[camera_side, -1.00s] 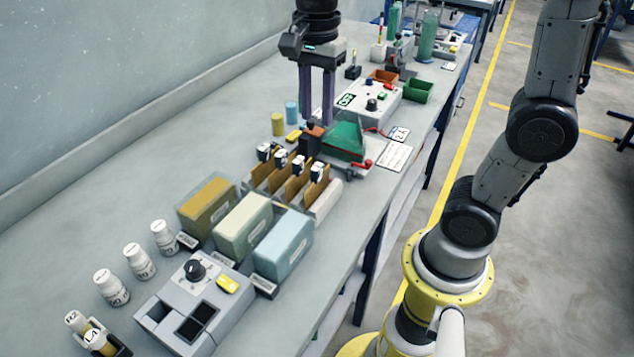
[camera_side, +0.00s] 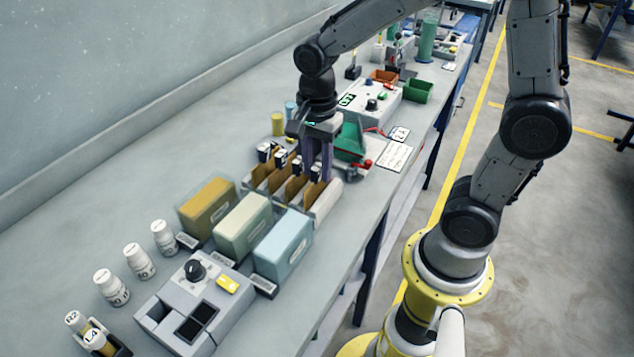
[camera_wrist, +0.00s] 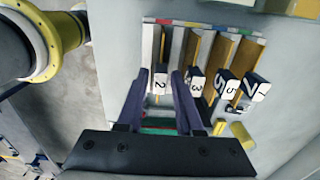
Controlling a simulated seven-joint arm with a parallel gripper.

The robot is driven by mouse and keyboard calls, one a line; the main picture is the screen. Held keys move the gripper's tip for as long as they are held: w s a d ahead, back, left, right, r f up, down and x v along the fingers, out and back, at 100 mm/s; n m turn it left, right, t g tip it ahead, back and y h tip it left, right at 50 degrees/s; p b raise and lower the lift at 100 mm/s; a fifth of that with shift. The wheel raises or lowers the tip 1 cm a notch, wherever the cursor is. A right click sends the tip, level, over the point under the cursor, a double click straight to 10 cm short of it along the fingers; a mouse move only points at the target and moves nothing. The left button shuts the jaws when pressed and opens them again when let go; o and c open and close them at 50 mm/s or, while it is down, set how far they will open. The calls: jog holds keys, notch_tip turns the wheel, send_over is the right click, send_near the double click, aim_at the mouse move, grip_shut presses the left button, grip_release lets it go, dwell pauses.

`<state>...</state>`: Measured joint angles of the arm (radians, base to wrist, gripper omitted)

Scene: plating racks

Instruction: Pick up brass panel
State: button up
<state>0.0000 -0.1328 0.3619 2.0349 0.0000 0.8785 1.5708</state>
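A grey rack (camera_side: 322,207) holds several upright brass panels with dark, white-labelled tops. The brass panel at its right end (camera_side: 297,190) has a dark top labelled 2 (camera_wrist: 160,83). My gripper (camera_side: 314,177) is low over this end of the rack, fingers pointing down. In the wrist view my gripper (camera_wrist: 161,76) is open, one finger on each side of the label 2 top, with a narrow gap visible. Other brass panels (camera_wrist: 218,50) stand beside it, one labelled 3 (camera_wrist: 196,84). The right finger is close to the label 3 top.
Three tanks, ochre (camera_side: 207,203), pale green (camera_side: 242,224) and light blue (camera_side: 283,246), stand in front of the rack. A grey control box (camera_side: 195,310) and white bottles (camera_side: 139,262) are nearer. A green and red device (camera_side: 349,142) is just behind the gripper.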

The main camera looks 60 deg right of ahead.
jog(key=shift+f, duration=0.35)
jog(key=shift+c, duration=0.3)
grip_shut()
jog(key=shift+r, duration=0.1)
